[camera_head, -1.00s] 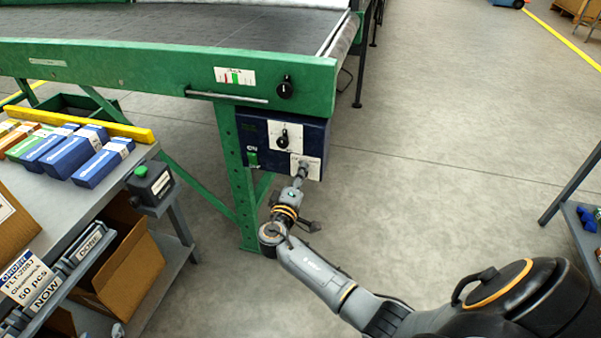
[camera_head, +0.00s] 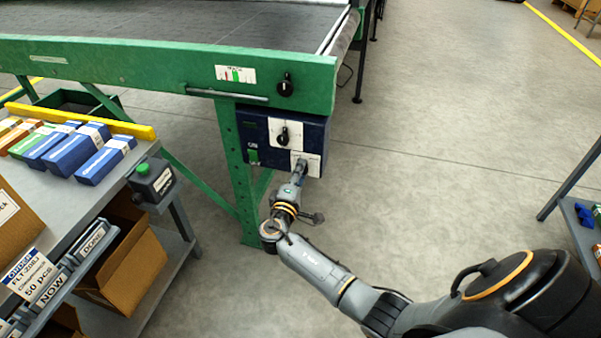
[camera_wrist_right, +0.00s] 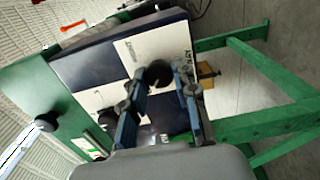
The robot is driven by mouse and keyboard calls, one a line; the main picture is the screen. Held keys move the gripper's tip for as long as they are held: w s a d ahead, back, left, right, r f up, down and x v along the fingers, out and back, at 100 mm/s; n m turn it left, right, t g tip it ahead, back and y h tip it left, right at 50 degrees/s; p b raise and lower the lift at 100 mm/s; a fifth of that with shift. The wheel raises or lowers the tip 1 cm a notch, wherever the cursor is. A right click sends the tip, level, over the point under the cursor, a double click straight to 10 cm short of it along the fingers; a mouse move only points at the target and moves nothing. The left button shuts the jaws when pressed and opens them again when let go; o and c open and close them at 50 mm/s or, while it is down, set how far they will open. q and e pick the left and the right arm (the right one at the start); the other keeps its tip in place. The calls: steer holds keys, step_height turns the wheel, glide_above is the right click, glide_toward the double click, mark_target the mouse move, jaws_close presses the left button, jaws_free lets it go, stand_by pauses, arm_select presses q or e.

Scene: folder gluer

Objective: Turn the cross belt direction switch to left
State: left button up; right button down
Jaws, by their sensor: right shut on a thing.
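The dark blue control box (camera_head: 262,140) hangs under the green machine frame. It has an upper white plate with a black knob (camera_head: 283,137) and a lower white plate (camera_head: 312,163) with another knob, hidden behind my gripper in the head view. My right gripper (camera_head: 301,168) is at that lower plate. In the right wrist view, the fingers of my right gripper (camera_wrist_right: 163,82) are shut around the dark round knob (camera_wrist_right: 158,73) on the white plate (camera_wrist_right: 143,48). The plate's print is too small to read, and the knob's pointer is hidden. My left gripper is not in view.
Another black knob (camera_head: 286,87) is on the green beam (camera_head: 150,68) above. A table with blue cartons (camera_head: 75,153) and a small green-button box (camera_head: 151,180) stands at left.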

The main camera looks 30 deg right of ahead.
steer(key=c, duration=1.1)
jaws_free()
steer(key=shift+o, duration=0.2)
steer(key=v, duration=1.2)
steer(key=shift+s+f, duration=0.1)
